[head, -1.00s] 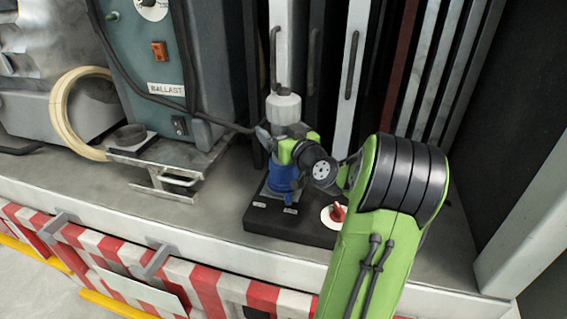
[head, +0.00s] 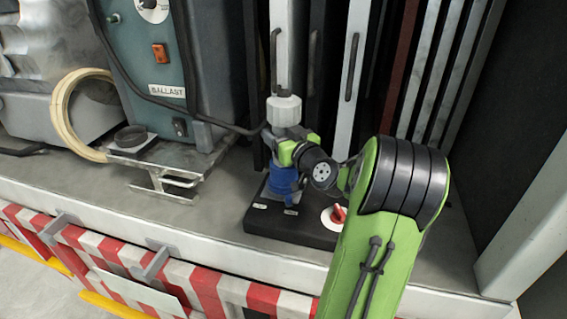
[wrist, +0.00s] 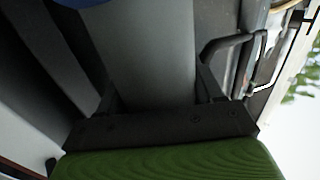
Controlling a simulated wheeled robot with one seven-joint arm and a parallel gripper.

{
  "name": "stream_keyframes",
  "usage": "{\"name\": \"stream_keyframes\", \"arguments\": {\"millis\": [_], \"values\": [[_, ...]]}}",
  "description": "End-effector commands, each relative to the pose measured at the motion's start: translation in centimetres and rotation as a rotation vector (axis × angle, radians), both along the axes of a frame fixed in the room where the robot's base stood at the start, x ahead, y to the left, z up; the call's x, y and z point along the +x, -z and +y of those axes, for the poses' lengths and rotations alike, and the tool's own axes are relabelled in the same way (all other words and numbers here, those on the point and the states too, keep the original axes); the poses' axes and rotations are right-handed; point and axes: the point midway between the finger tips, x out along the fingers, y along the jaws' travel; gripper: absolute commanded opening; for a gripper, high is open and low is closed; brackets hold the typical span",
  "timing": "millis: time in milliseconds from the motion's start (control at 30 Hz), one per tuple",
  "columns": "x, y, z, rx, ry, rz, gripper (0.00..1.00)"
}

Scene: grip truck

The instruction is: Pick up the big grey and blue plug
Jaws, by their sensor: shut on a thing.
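The big plug shows a pale grey body (head: 284,110) in the head view, upright above a black base box at the centre. Blue (head: 283,180) shows below my gripper, just above the box; I cannot tell whether it is plug or socket. My gripper (head: 285,138) reaches in from the right and is shut on the plug, hiding its middle. In the wrist view, the grey body (wrist: 150,50) fills the space between the two dark fingers (wrist: 158,92), with a bit of blue at the top edge. Whether the plug is clear of the box is hidden.
The black box (head: 300,230) carries a red knob (head: 338,214) on its right. A teal ballast unit (head: 150,70) with a black cable (head: 215,122) stands left, beside a metal bracket (head: 165,175). Upright panels (head: 355,70) stand close behind. The shelf front is clear.

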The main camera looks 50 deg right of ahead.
Motion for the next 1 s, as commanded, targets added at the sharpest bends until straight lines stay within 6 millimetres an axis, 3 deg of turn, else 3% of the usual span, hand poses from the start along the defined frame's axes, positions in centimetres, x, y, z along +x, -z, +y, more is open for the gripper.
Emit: {"name": "stream_keyframes", "arguments": {"millis": [167, 400, 533, 667, 1000], "values": [[0.0, -1.0, 0.0, -0.005, 0.000, -0.003, 0.00], [0.0, -6.9, 0.1, -0.010, -0.001, -0.004, 0.00], [0.1, -9.3, 0.1, -0.008, -0.001, -0.004, 0.00], [0.0, -10.2, 0.0, -0.004, 0.001, -0.003, 0.00], [0.0, -10.2, 0.0, -0.002, 0.000, -0.003, 0.00]]}}
